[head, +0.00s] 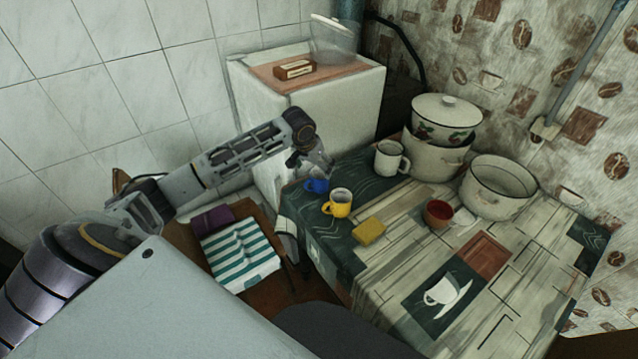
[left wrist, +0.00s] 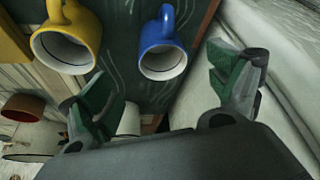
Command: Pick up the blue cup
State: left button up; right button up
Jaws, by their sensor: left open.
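The blue cup (head: 316,186) stands at the back left corner of the table, beside a yellow mug (head: 338,203). My left gripper (head: 311,167) is above and just behind the blue cup. In the left wrist view the blue cup (left wrist: 162,53) shows its white inside, with its handle toward the top of the picture. The open fingers of my left gripper (left wrist: 160,88) lie either side of the cup's line, apart from it. The yellow mug (left wrist: 68,45) is at the upper left there. My right gripper is not in view.
A white mug (head: 390,158), stacked pots (head: 437,157), a wide pot (head: 497,188), a red-brown bowl (head: 437,213) and a yellow sponge (head: 369,231) share the table. A white cabinet (head: 345,112) stands close behind. The table's front (head: 400,317) is clear.

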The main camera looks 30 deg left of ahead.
aim_at(319, 175)
pick_arm(q)
jog(key=x, duration=0.2)
jog(key=shift+w+f, duration=0.2)
jog(key=shift+f, duration=0.15)
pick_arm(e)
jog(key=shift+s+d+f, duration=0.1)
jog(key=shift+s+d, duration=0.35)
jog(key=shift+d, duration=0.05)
pick_arm(q)
jog(key=shift+f, duration=0.1)
jog(key=shift+x, duration=2.45)
jog(key=shift+w+a, duration=0.15)
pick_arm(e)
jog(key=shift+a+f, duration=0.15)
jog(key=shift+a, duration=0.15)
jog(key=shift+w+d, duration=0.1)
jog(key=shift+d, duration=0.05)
